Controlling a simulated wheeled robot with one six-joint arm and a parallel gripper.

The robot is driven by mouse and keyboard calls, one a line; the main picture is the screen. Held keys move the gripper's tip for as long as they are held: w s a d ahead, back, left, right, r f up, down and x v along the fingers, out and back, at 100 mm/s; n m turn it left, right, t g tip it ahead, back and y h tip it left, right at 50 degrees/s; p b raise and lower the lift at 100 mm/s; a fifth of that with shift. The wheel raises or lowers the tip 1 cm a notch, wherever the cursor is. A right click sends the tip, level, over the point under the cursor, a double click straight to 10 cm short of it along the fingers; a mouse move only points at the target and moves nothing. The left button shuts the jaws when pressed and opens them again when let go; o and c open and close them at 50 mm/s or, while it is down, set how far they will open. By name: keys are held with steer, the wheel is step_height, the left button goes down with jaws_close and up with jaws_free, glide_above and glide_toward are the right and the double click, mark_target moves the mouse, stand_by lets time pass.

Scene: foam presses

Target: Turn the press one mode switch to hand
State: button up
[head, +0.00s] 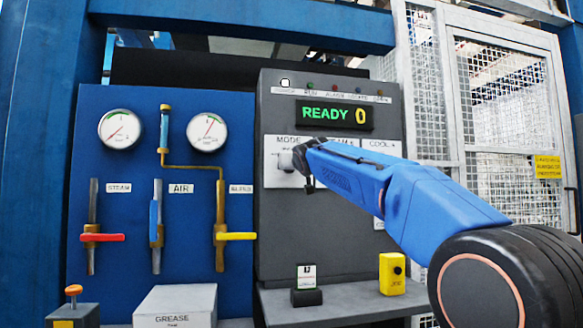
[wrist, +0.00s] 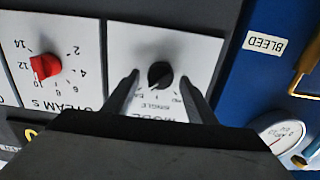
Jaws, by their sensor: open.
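The mode switch is a small black knob (wrist: 160,75) on a white plate (wrist: 205,48) marked MODE, upside down in the wrist view. Its pointer direction is hard to read. My gripper (wrist: 159,80) is open, with one dark finger on either side of the knob; I cannot tell whether either finger touches it. In the head view my gripper (head: 300,163) is at the MODE plate (head: 271,178) on the grey control cabinet, and the knob is hidden behind it.
A red steam knob (wrist: 45,66) sits beside the mode plate. Left of the cabinet, a blue panel (head: 120,190) carries gauges and valve levers. Below, a shelf (head: 345,303) holds a black block (head: 307,297) and a yellow box (head: 392,274). A mesh cage stands at right.

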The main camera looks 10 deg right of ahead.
steer(key=c, duration=1)
steer(key=shift+c, duration=0.2)
steer(key=shift+a+f+n, duration=0.1)
steer(key=shift+f+n, duration=0.1)
steer(key=shift+n, duration=4.25)
steer(key=shift+a+f+n, duration=0.1)
steer(key=shift+f+n, duration=0.05)
steer(key=shift+n, duration=4.3)
